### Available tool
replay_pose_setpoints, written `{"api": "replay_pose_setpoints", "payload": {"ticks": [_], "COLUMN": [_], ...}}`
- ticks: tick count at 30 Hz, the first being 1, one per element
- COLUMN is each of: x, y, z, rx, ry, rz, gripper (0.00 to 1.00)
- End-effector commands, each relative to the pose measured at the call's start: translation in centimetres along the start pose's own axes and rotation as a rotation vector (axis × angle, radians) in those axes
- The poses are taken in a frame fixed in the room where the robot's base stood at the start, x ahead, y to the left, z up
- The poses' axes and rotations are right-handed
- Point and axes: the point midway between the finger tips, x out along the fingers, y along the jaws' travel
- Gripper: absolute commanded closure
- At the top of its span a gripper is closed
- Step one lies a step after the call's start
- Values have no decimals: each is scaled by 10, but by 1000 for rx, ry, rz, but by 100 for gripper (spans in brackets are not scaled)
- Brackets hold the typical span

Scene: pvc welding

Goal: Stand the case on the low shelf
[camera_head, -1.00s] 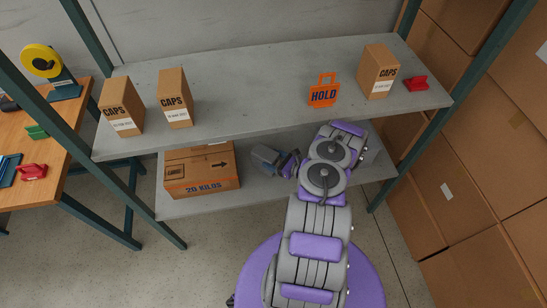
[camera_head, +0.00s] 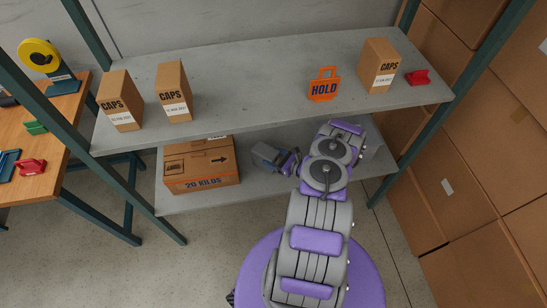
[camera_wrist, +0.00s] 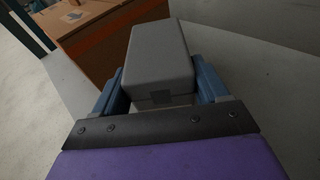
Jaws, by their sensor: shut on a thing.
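The case is a grey box (camera_wrist: 157,60) held between the two blue fingers of my gripper (camera_wrist: 160,85) in the wrist view. In the head view my gripper (camera_head: 264,156) is above or at the low shelf (camera_head: 262,187), right of the cardboard carton. The case is hard to make out there, since the upper shelf and my arm cover part of that space. I cannot tell whether the case touches the low shelf.
A carton marked 20 KILOS (camera_head: 202,165) stands on the low shelf to the left. The upper shelf (camera_head: 245,85) overhangs and bears several CAPS boxes (camera_head: 174,92), an orange HOLD sign (camera_head: 323,87) and a red object (camera_head: 418,77). A green post (camera_head: 420,135) stands at right.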

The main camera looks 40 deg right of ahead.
Motion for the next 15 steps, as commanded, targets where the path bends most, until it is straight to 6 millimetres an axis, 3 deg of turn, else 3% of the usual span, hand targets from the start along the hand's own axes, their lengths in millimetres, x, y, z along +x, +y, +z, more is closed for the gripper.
{"api": "replay_pose_setpoints", "payload": {"ticks": [10, 11, 15], "x": [2, 2, 2], "y": [0, 0, 0], "z": [-4, -4, -4], "rx": [0, 0, 0], "ry": [-3, -4, -3], "rz": [0, 0, 0], "gripper": [100, 25, 12]}}
